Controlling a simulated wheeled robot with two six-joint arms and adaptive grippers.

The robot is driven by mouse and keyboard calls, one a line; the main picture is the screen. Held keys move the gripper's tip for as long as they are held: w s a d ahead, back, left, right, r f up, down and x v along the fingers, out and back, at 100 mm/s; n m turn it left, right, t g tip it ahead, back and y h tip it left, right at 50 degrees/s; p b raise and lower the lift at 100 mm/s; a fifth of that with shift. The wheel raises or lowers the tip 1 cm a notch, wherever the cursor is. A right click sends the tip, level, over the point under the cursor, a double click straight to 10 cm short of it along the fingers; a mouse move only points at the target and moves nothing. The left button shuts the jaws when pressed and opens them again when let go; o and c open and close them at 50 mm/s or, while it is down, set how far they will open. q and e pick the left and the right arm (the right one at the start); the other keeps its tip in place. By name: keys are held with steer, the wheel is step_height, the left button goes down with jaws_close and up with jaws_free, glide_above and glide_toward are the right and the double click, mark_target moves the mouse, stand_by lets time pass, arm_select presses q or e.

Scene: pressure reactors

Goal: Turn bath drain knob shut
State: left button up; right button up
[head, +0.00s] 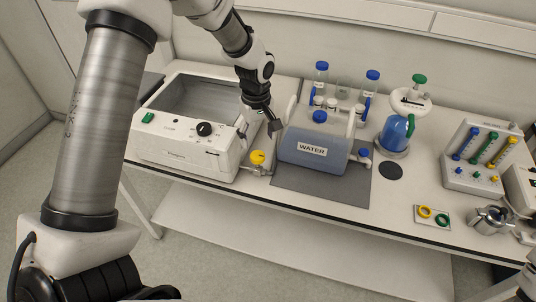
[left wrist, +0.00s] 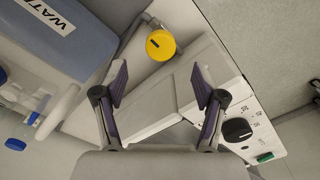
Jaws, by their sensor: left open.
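The yellow drain knob (head: 257,157) is on a small metal valve at the lower right corner of the white bath (head: 185,150). In the left wrist view the knob (left wrist: 160,45) shows a short black mark on its face. My left gripper (head: 275,128) is above and slightly right of the knob, between the bath and the water tank. In the left wrist view its two fingers (left wrist: 158,82) are spread apart and empty, with the knob beyond the tips and not touching them. My right gripper does not show.
The blue water tank (head: 315,145) stands on a grey mat (head: 320,184) close to the right of the knob. The bath front has a black dial (head: 204,129) and a green switch (head: 148,117).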

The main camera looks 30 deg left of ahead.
mark_target(258, 155)
arm_select(q)
steer(key=shift+w+a+r, duration=0.1)
steer(key=shift+a+r, duration=0.05)
steer(key=shift+r, duration=0.1)
step_height(258, 155, down, 8)
steer(key=shift+a+r+p, duration=0.1)
steer(key=shift+r+p, duration=0.05)
steer(key=shift+p, duration=0.45)
steer(key=c, duration=1.1)
